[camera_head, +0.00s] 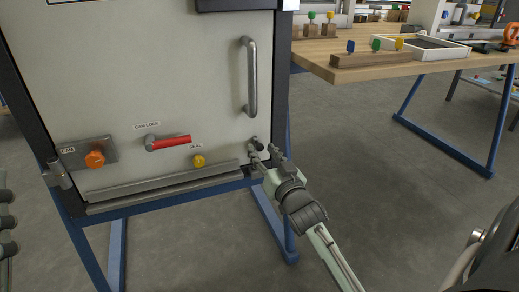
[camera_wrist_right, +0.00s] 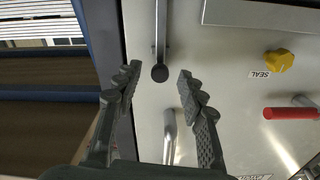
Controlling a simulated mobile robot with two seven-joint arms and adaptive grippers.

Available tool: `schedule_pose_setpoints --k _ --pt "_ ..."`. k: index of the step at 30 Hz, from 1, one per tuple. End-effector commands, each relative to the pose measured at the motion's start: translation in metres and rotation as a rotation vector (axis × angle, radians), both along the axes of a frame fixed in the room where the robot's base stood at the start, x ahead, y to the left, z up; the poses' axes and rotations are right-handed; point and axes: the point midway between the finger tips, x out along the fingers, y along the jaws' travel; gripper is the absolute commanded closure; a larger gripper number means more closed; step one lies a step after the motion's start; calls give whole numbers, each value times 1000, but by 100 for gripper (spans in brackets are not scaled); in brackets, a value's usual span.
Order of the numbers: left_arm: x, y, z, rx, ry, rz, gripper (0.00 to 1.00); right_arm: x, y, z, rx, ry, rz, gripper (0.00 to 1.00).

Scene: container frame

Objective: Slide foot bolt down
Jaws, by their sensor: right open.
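The foot bolt (camera_wrist_right: 160,35) is a slim grey rod with a dark round end knob (camera_wrist_right: 160,73), mounted low on the pale door panel (camera_head: 190,70). In the head view the bolt (camera_head: 255,146) is at the panel's lower right corner, partly hidden by my gripper. My right gripper (camera_head: 267,158) reaches it from the lower right. In the right wrist view my right gripper (camera_wrist_right: 160,72) is open, with one finger on each side of the knob and visible gaps between. Whether it touches the bolt elsewhere is unclear.
A vertical handle (camera_head: 250,78) stands above the bolt. A red cam lock lever (camera_head: 171,142), yellow seal knob (camera_head: 198,161) and orange knob (camera_head: 95,159) are to its left. A ledge (camera_head: 165,188) runs along the bottom. A wooden table (camera_head: 340,72) is at right; the floor between is clear.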

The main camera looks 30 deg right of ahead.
Motion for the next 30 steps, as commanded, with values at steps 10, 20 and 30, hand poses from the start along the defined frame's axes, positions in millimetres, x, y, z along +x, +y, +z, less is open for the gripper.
schedule_pose_setpoints --k 10,20,30 --pt "-6 4 5 -19 -58 5 60 26 -6 0 1 1 0 60" --pt "-6 4 5 -17 -59 5 60 26 -6 -1 0 2 0 77" --pt "-6 4 5 -17 -57 5 60 26 -6 -1 0 2 0 100"
